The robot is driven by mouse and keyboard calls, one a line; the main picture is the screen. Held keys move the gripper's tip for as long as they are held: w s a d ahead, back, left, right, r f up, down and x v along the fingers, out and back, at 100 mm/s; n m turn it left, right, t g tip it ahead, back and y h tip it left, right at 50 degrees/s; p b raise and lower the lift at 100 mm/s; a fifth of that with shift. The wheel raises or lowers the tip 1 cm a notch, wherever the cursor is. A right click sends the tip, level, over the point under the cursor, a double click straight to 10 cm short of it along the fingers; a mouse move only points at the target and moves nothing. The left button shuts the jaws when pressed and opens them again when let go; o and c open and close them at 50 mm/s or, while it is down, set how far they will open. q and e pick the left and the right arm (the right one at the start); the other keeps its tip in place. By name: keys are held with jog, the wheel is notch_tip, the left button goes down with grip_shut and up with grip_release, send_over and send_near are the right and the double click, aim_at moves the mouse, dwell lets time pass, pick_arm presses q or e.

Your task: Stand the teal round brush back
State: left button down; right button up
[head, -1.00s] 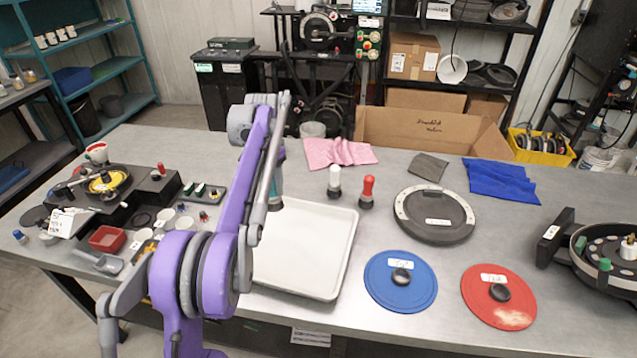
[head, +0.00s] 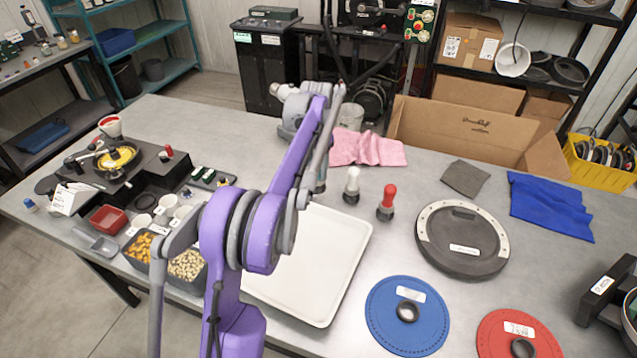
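I cannot make out the teal round brush clearly; a small dark grey-teal piece (head: 320,186) shows beside my purple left forearm, and I cannot tell if it is the brush or part of my gripper. My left arm reaches up over the white tray, and its fingertips are hidden behind its own links. A white-handled brush (head: 351,186) and a red-handled brush (head: 386,203) stand upright on the table, right of the tray. My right gripper is not in view.
The white tray (head: 335,270) looks empty where visible. A pink cloth (head: 367,149), grey cloth (head: 465,178), blue cloth (head: 550,208), round dark plate (head: 462,262), blue disc (head: 400,335) and red disc (head: 495,340) lie rightward. Seed bins (head: 187,268) stand left of my arm.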

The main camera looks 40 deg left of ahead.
aim_at(318, 180)
pick_arm(q)
jog(key=shift+w+f, duration=0.1)
jog(key=shift+f, duration=2.15)
jog(key=shift+f, duration=0.15)
jog(key=shift+c, duration=2.2)
grip_release()
